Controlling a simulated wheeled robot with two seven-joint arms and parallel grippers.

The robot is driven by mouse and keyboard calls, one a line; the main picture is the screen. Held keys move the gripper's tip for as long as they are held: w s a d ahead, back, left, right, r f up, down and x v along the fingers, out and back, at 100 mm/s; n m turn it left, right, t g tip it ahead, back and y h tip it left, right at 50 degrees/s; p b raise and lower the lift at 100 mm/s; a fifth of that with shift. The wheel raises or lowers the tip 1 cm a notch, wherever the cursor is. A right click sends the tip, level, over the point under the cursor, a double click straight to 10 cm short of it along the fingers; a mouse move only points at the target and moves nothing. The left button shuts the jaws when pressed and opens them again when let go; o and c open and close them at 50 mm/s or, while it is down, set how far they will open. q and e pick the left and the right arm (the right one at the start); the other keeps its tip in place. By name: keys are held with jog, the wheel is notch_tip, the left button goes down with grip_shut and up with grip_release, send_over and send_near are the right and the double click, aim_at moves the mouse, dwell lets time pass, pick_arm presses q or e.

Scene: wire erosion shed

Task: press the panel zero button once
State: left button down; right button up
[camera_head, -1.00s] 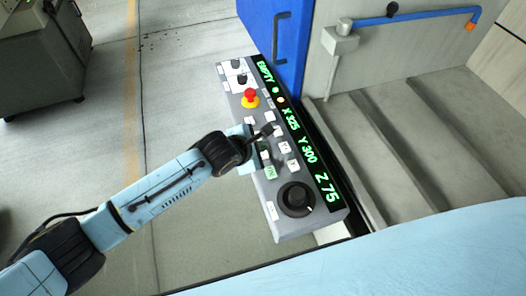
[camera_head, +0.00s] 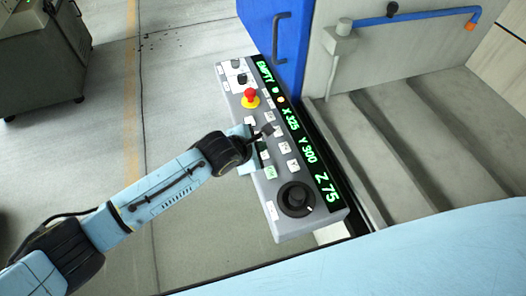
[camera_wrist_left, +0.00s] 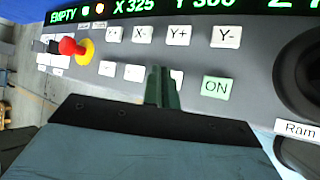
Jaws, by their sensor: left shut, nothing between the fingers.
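The grey control panel (camera_head: 238,105) slants through the middle of the head view, and it also fills the wrist view (camera_wrist_left: 255,75). My left gripper (camera_head: 266,131) is shut and empty over the panel's button area. In the left wrist view its closed fingers (camera_wrist_left: 162,78) reach over the lower row of small white buttons and partly cover one white button (camera_wrist_left: 177,76). Other white buttons (camera_wrist_left: 133,72) sit to their left. I cannot read which one is the zero button, nor tell whether the fingertips touch the panel. My right gripper is not in view.
A red emergency stop (camera_head: 250,96) sits near the panel's far end. A green ON button (camera_wrist_left: 215,88) is right of the fingers. A black dial (camera_head: 296,199) sits at the near end. The display (camera_head: 300,135) reads EMPTY, X 325, Y 300, Z 75. A blue door (camera_head: 262,35) stands behind.

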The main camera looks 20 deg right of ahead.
pick_arm(q)
jog(key=shift+f, duration=0.15)
jog(key=shift+f, duration=0.25)
jog(key=shift+f, duration=0.4)
dwell(0.6)
jog(key=shift+r, duration=0.1)
jog(key=shift+r+p, duration=0.7)
jog(key=shift+p, duration=0.3)
notch_tip(320, 180, up, 5)
jog(key=p, duration=0.5)
jog(key=shift+p, duration=0.35)
dwell(0.3)
